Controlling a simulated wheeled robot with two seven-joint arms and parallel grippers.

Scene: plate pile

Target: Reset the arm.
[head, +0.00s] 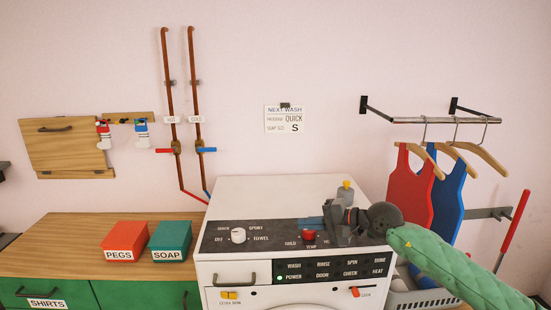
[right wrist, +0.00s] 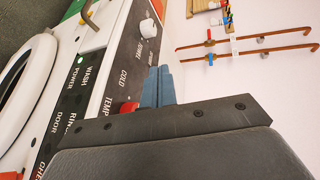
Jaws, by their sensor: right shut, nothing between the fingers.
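My right arm (head: 445,262), in a green sleeve, comes in from the lower right of the head view. My right gripper (head: 308,221) is shut and empty, its blue fingers pointing left over the washer's control panel. In the right wrist view its closed fingers (right wrist: 158,86) are close to the red TEMP knob (right wrist: 129,107), which is partly hidden behind the gripper body. In the head view the red knob (head: 309,236) shows just below the fingers. I cannot tell whether they touch. My left gripper is not in view.
The washer (head: 250,190) has a white dial (head: 238,235) left of my gripper. Red PEGS (head: 125,238) and green SOAP (head: 170,238) boxes stand on the wooden counter (head: 60,240). Red (head: 408,190) and blue (head: 447,200) tops hang at right, behind my arm.

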